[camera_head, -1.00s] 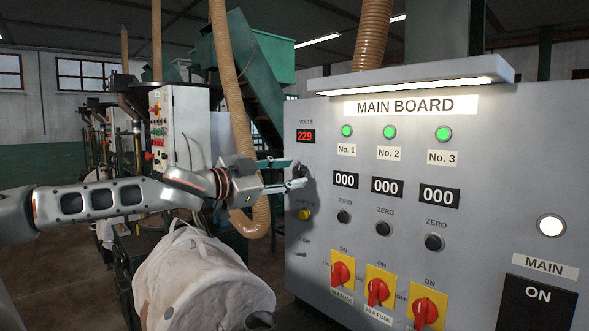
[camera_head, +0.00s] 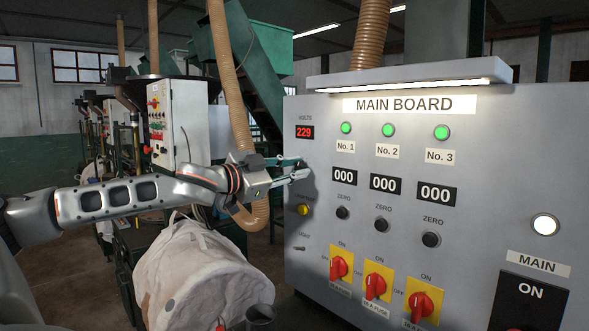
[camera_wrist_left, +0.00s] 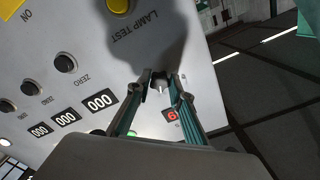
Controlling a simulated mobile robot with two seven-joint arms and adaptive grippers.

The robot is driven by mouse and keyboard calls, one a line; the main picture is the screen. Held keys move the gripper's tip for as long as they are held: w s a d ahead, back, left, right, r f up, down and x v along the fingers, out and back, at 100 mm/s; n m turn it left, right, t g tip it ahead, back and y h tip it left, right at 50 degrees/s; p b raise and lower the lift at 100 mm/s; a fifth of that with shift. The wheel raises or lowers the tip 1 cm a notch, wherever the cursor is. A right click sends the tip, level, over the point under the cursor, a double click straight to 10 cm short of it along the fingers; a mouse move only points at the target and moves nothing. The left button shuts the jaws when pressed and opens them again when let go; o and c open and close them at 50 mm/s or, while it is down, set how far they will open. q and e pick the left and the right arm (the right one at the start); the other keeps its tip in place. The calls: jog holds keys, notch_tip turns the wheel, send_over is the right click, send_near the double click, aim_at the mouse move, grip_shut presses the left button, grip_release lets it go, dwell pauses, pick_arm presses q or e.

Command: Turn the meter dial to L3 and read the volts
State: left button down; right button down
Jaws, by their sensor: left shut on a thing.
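The meter dial (camera_wrist_left: 160,86) is a small dark knob with a paler pointed part, on the grey main board (camera_head: 470,140). My left gripper (camera_head: 301,168) is shut on it, with one fingertip on each side in the left wrist view (camera_wrist_left: 161,80). In the head view the fingers hide most of the dial, and its position marks cannot be read. The red volts display (camera_head: 305,132) just above reads 229. In the left wrist view a finger partly covers this display (camera_wrist_left: 172,115). My right gripper is not in view.
Below the dial are a yellow lamp test button (camera_head: 303,210) and a small light switch (camera_head: 300,248). Zero buttons and red rotary switches (camera_head: 340,268) stand to the right. A pale bulk bag (camera_head: 195,275) hangs below my left arm. A ribbed hose (camera_head: 228,80) hangs behind it.

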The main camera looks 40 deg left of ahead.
pick_arm(q)
jog(key=shift+r+m+p, duration=0.1)
jog(key=shift+m+p, duration=0.25)
jog(key=shift+m, duration=0.65)
jog(key=m+p, duration=0.1)
jog(key=m, duration=0.3)
jog(key=shift+m, duration=1.1)
jog(key=c, duration=1.8)
grip_release()
